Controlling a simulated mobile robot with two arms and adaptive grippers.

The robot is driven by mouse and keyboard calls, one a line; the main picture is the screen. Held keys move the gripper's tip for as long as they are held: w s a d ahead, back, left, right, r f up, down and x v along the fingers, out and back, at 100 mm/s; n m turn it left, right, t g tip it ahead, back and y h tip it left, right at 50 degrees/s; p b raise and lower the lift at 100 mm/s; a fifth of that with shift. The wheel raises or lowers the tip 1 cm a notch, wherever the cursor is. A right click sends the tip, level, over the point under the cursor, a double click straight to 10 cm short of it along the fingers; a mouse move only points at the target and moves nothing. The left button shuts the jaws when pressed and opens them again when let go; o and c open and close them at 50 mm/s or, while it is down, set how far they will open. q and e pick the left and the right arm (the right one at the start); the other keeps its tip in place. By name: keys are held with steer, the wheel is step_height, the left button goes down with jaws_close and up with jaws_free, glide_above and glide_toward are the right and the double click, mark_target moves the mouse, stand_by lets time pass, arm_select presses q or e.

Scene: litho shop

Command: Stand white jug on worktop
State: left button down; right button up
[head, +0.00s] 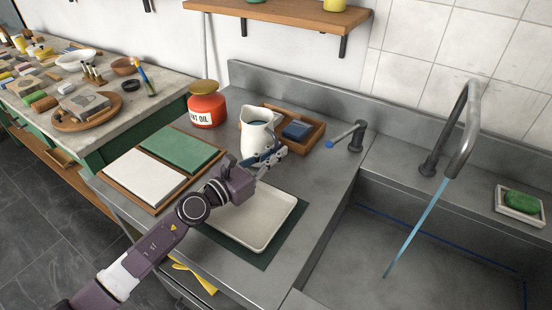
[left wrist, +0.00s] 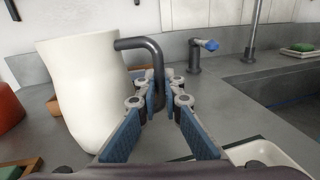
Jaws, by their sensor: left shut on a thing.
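The white jug (head: 256,132) is upright over the grey metal worktop (head: 329,170), between the red container and a wooden tray. Blue-grey shows inside its mouth. The gripper is shut on this handle. I cannot tell whether the jug's base touches the worktop. My right gripper is not in view.
A red container (head: 207,110) and a wooden tray (head: 310,138) holding a blue block flank the jug. A shallow white tray (head: 270,225) and white and green boards lie nearer. The sink (head: 420,255) is at right, under a running tap (head: 460,130).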

arm_select(q)
steer(key=shift+r, duration=0.3)
steer(key=shift+f, duration=0.1)
steer(key=c, duration=2.5)
jaws_free()
steer(key=shift+f, duration=0.3)
steer(key=o, duration=0.4)
steer(key=shift+s, duration=0.1)
steer(key=shift+r, duration=0.1)
steer(key=shift+r, duration=0.15)
steer(key=b+v, duration=0.1)
steer(key=v, duration=0.9)
steer(key=shift+s+a, duration=0.2)
steer(key=shift+a, duration=0.05)
steer(key=shift+s+a+b, duration=0.35)
steer(key=shift+s+a, duration=0.1)
steer(key=shift+s, duration=0.05)
